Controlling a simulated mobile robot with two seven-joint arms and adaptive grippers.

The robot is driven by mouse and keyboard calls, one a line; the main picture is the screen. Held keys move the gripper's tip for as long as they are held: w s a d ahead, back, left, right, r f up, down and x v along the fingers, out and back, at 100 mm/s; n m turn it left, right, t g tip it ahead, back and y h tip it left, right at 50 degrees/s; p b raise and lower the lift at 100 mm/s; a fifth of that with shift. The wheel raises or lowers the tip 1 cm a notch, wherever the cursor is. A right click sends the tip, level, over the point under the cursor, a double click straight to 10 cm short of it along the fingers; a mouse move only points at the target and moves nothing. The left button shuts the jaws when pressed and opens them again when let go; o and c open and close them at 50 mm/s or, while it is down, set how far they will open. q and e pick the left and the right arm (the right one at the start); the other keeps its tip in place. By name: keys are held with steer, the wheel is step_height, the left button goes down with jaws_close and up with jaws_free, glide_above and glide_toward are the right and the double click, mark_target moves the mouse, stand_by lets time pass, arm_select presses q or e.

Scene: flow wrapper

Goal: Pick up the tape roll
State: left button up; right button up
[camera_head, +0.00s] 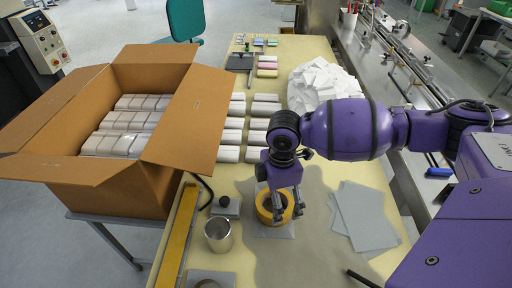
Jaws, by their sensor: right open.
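The tape roll (265,207) is a yellow-brown ring. It lies on a light grey pad or sheet (275,232) on the table, left of the middle of the table's near part. My right gripper (287,215) reaches down over the roll from above, with its fingers pointing down. It is open, with its fingers at the right part of the roll and partly covering it. I cannot tell whether a finger touches the roll. My left gripper is not in the view.
A metal cup (218,236) and a small grey block with a knob (226,207) stand left of the roll. Grey sheets (366,218) lie to the right. An open cardboard box (120,185) with white packs stands left. A white pile (322,84) lies farther back.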

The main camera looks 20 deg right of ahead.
steer(key=f, duration=0.4)
steer(key=shift+w+a, duration=0.15)
steer(key=shift+a, duration=0.05)
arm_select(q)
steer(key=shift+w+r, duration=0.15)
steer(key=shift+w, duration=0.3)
arm_select(e)
steer(key=shift+c, duration=0.5)
steer(key=c, duration=1.2)
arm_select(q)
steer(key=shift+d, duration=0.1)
arm_select(e)
steer(key=shift+r, duration=0.2)
